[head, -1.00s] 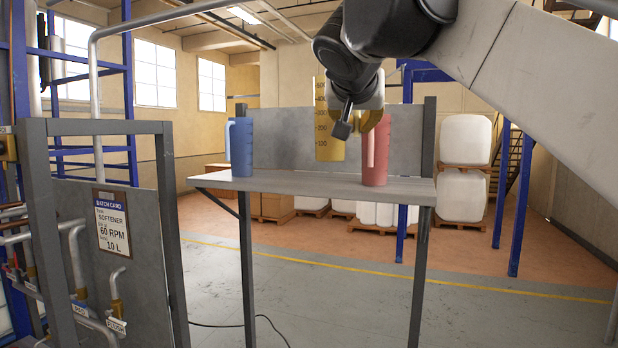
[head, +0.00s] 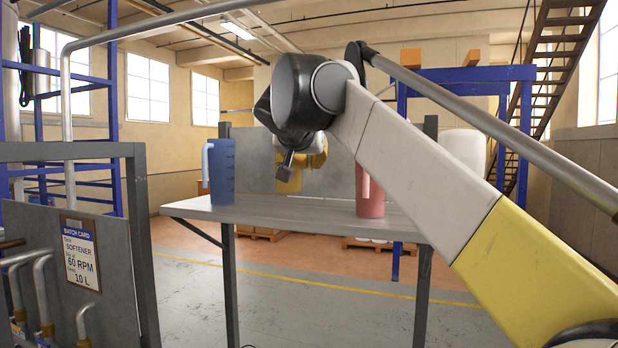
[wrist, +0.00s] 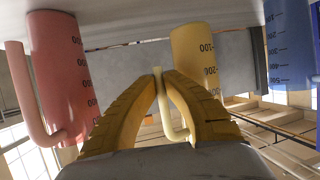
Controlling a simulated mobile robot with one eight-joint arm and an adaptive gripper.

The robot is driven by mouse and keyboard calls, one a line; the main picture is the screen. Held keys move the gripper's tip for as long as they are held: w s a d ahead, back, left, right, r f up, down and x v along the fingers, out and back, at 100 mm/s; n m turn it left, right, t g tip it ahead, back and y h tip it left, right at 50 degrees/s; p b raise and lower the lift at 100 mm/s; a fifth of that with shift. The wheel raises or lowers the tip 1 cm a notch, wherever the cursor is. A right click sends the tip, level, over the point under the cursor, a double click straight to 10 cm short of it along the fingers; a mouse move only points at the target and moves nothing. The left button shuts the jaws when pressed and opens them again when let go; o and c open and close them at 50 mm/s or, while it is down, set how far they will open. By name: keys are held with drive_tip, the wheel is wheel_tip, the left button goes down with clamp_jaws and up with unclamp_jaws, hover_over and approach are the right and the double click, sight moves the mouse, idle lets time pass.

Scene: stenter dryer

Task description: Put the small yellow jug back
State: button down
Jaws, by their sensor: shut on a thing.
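The small yellow jug (head: 288,183) is in my gripper (head: 312,160), between the blue and red jugs at the grey shelf (head: 270,212). In the wrist view, which is upside down, the yellow fingers (wrist: 163,76) are closed around the handle of the yellow jug (wrist: 195,55). The jug looks upright, with its base close to the shelf top; I cannot tell whether it touches. My arm hides much of it in the head view. The blue jug (head: 221,172) stands at the shelf's left, the red jug (head: 370,195) at its right.
A grey back panel (head: 255,160) rises behind the shelf. A grey frame with a batch card (head: 80,255) stands at the left. Blue posts and white containers (head: 463,150) are behind at the right. The shelf is bare between the blue and red jugs along its front.

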drive_tip(key=shift+s+f, duration=0.15)
drive_tip(key=shift+f, duration=0.1)
drive_tip(key=f, duration=0.3)
drive_tip(key=shift+w+f, duration=0.25)
drive_tip(key=shift+w, duration=0.1)
drive_tip(key=shift+f, duration=0.15)
drive_tip(key=shift+s, duration=0.2)
drive_tip(key=c, duration=1.6)
unclamp_jaws()
drive_tip(key=shift+w+f, duration=0.1)
drive_tip(key=shift+w, duration=0.05)
